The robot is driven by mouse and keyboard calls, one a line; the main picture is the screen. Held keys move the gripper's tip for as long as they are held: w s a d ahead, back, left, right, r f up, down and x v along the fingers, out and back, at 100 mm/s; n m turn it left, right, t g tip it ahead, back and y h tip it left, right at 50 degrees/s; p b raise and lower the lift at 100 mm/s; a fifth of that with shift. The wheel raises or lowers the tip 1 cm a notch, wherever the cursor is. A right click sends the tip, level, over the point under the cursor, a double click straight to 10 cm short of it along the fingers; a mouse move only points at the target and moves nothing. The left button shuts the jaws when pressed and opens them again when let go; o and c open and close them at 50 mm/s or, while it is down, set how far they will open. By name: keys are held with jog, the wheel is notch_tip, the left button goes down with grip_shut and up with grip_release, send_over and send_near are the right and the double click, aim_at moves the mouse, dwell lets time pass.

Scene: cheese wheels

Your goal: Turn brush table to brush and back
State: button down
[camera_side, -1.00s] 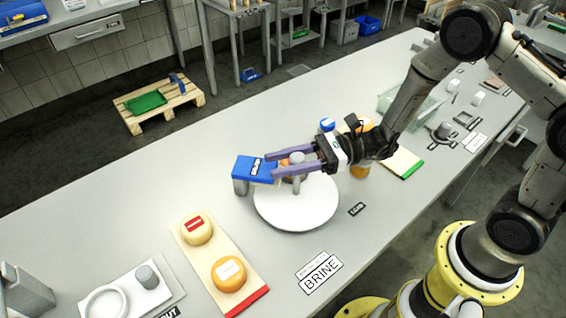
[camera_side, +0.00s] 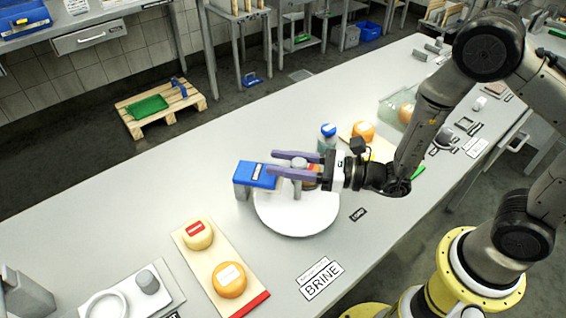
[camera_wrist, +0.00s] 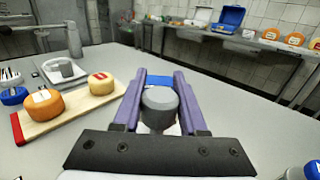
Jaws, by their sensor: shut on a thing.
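The brush table is a white round disc (camera_side: 290,222) on the bench, with a grey upright knob (camera_side: 298,187) near its far side. The knob's round grey top (camera_wrist: 160,103) fills the space between my purple fingers in the wrist view. My gripper (camera_side: 271,163) is shut on this knob, reaching in from the right. A blue-topped brush block (camera_side: 256,175) stands at the disc's far left edge, close to my fingertips. An orange cheese with a red label (camera_side: 313,168) shows partly behind my fingers; the rest of it is hidden.
A board (camera_side: 211,258) with two labelled cheeses lies at the front left, beside the BRINE sign (camera_side: 321,279). A blue-capped bottle (camera_side: 328,132) stands just behind my gripper. More cheese and a clear tank (camera_side: 385,108) are at the back right. The bench left of the brush block is clear.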

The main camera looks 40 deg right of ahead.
jog(key=shift+w+d+m+t+h, duration=0.1)
jog(key=shift+d+m+t+h, duration=0.05)
jog(key=shift+m+t+h, duration=0.55)
jog(key=shift+c, duration=2.2)
grip_release()
jog(key=v, duration=1.3)
jog(key=shift+s+d+r, duration=0.15)
jog(key=shift+s+d, duration=0.1)
jog(key=shift+s, duration=0.1)
jog(key=shift+c, duration=0.4)
